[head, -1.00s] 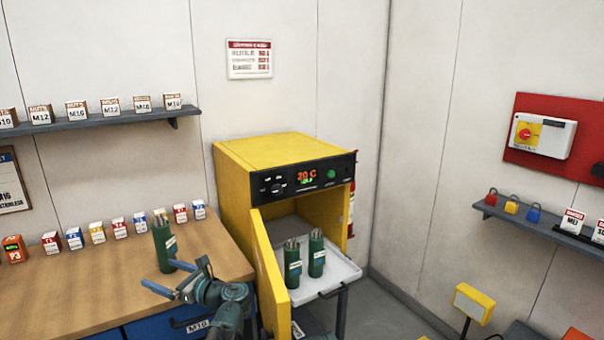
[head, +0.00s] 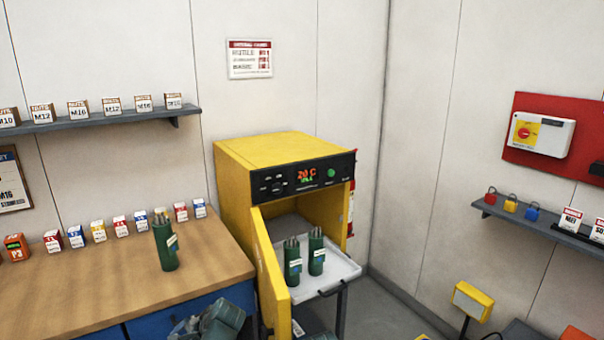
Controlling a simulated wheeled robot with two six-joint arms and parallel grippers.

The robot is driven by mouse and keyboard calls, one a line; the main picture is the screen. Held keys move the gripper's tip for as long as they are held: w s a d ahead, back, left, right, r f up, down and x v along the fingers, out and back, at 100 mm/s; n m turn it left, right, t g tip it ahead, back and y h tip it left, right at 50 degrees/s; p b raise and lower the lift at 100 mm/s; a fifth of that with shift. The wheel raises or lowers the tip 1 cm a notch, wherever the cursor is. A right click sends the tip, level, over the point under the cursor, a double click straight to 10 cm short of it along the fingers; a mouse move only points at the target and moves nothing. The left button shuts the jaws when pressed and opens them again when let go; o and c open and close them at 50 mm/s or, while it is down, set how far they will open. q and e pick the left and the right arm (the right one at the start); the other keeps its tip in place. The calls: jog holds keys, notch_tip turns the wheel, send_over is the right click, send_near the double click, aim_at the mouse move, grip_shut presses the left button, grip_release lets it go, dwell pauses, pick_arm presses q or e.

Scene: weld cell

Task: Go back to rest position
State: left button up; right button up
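In the head view, part of my arm (head: 212,322) shows at the bottom edge, in front of the blue drawers. Its gripper fingers are not visible there. A green canister of rods (head: 166,248) stands upright on the wooden bench (head: 110,280), clear of my arm. Two more green canisters, one on the left (head: 292,265) and one on the right (head: 316,254), stand on the pulled-out white tray (head: 340,270) of the yellow oven (head: 265,155).
The oven door (head: 270,265) stands open beside the bench. Small labelled boxes (head: 120,226) line the back of the bench. A shelf of boxes (head: 90,122) hangs above. A yellow lamp (head: 473,299) stands at right. The bench front is clear.

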pick_arm(q)
jog(key=s+d+f+n+g+h, duration=0.1)
jog(key=s+d+f+n+h, duration=0.25)
jog(key=d+n, duration=0.2)
jog(key=s+d+f+n+g+h, duration=0.1)
jog(key=s+d+f+n+h, duration=0.1)
jog(key=s+d+n+h, duration=0.35)
jog(key=s+d+r+m+y+p, duration=0.1)
jog(key=s+d+r+m+p, duration=0.1)
jog(key=d, duration=0.4)
jog(key=s+d+r+m+y+p, duration=0.1)
jog(key=s+d+r+m+p, duration=0.1)
jog(key=d+r+p, duration=0.3)
jog(key=shift+d+r+m+g, duration=0.25)
jog(key=shift+d+m+g, duration=0.15)
jog(key=shift+d+m, duration=0.55)
jog(key=shift+d, duration=0.1)
